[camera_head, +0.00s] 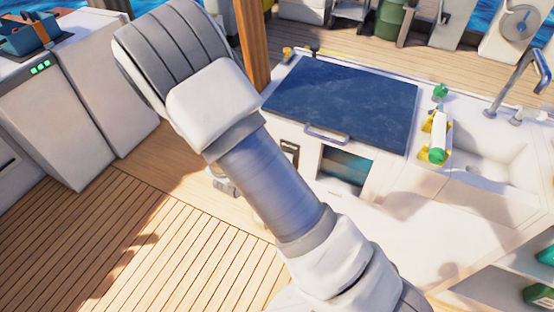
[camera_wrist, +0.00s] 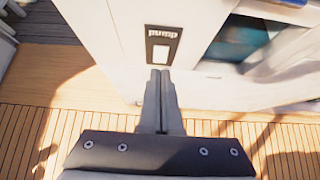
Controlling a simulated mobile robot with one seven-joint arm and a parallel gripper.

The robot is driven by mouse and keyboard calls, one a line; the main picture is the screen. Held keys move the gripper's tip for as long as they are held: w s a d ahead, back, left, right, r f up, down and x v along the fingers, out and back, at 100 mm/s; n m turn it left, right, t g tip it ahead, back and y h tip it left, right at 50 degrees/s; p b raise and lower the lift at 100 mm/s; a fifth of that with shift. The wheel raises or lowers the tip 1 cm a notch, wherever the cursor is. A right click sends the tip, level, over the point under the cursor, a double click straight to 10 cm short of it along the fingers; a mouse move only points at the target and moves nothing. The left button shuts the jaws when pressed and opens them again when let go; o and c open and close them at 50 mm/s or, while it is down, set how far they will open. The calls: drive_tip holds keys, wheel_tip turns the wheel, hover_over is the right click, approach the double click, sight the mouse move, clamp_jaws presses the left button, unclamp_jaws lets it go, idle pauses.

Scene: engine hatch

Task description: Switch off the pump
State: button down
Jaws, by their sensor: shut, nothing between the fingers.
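The pump switch (camera_wrist: 160,53) is a small panel on the white hatch wall, with a black label reading "pump" upside down in the wrist view. The panel with its dark-framed switch also shows in the head view (camera_head: 289,150), just right of my arm. My gripper (camera_wrist: 160,74) is shut and empty, its fingertips pointing at the wall just below the switch in the wrist picture. I cannot tell whether the tips touch the wall. In the head view my arm hides most of the gripper. The switch's position is too small to read.
A dark blue hatch lid (camera_head: 345,100) with a handle (camera_head: 326,133) lies closed above the switch. An opening (camera_head: 344,168) is in the wall right of the switch. A white counter with a sink (camera_head: 490,160) is at the right. Wooden deck (camera_head: 150,235) is clear at the left.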

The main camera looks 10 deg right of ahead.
drive_tip(key=shift+r+v, duration=0.2)
drive_tip(key=shift+v, duration=0.85)
drive_tip(key=shift+w+d, duration=0.1)
drive_tip(key=s+d+r+m+g, duration=0.2)
drive_tip(key=s+d+r+m, duration=0.35)
drive_tip(key=r+m, duration=0.4)
drive_tip(key=s+d+r+m+g, duration=0.3)
drive_tip(key=s+d+r+m, duration=0.25)
drive_tip(key=r+m, duration=0.4)
drive_tip(key=s+a+r+m+t+y, duration=0.2)
drive_tip(key=s+a+r+m+y, duration=0.35)
drive_tip(key=s+r+m, duration=0.45)
wheel_tip(320, 180, up, 12)
drive_tip(key=p, duration=1.2)
drive_tip(key=shift+s+d+y, duration=0.2)
drive_tip(key=shift+s+y, duration=0.15)
drive_tip(key=shift+s, duration=0.15)
